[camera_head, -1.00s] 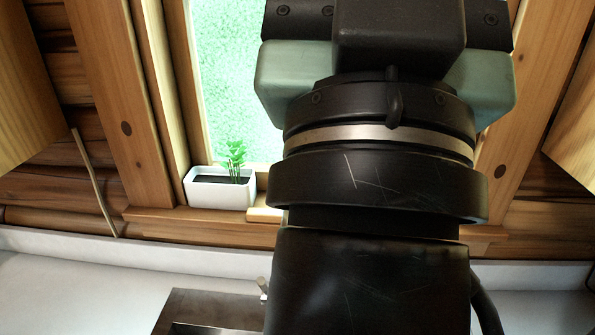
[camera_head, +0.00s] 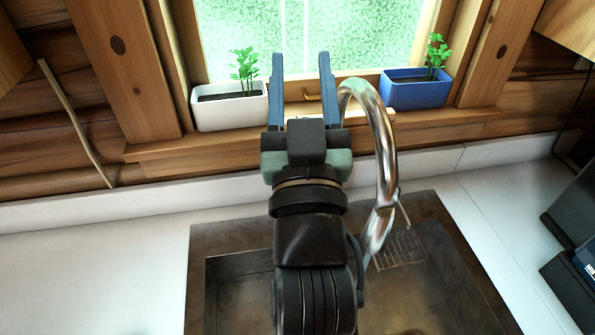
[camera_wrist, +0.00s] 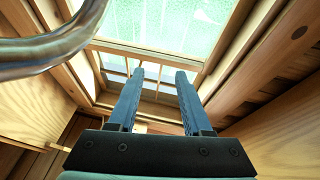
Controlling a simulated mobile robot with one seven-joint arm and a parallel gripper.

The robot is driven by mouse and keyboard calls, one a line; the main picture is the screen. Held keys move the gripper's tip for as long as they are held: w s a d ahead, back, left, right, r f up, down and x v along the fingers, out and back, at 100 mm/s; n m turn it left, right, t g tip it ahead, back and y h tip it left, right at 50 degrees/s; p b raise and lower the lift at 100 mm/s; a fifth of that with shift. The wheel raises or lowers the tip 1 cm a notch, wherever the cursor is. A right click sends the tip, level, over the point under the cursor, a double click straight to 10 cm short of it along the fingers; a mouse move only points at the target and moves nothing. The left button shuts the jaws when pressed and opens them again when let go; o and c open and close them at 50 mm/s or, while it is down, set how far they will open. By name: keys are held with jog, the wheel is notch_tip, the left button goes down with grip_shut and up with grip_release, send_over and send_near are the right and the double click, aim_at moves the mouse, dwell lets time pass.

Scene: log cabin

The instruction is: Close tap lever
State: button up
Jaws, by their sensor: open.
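The chrome tap (camera_head: 387,150) rises from the sink and curves over in an arch, just right of my gripper. A thin rod, which looks like the tap lever (camera_head: 403,209), sticks out on the right side near the lower part of the tap. My gripper (camera_head: 301,60) has two blue fingers held apart with nothing between them. It points towards the window, left of the tap arch. In the wrist view my gripper (camera_wrist: 160,72) is also open and empty, and part of the tap pipe (camera_wrist: 50,50) crosses the upper left. The lever cannot be made out there.
A dark sink (camera_head: 225,238) is set in the white counter (camera_head: 90,270). A white planter (camera_head: 230,112) and a blue planter (camera_head: 412,88) stand on the wooden windowsill (camera_head: 170,160), either side of my gripper. Dark objects (camera_head: 572,290) stand at the right edge.

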notch_tip(320, 180, down, 29)
jog(key=s+m+g+b, duration=0.2)
jog(key=g+b, duration=0.1)
jog(key=g, duration=0.1)
jog(key=shift+h, duration=0.4)
jog(key=w+p, duration=0.1)
jog(key=w, duration=0.2)
jog(key=w+p, duration=0.1)
jog(key=w, duration=0.3)
jog(key=w+p, duration=0.1)
jog(key=w, duration=0.3)
jog(key=shift+w+d+r+p, duration=0.1)
jog(key=shift+d+r+p, duration=0.15)
jog(key=shift+p, duration=0.15)
jog(key=shift+w+f, duration=0.15)
jog(key=shift+w, duration=0.8)
grip_shut()
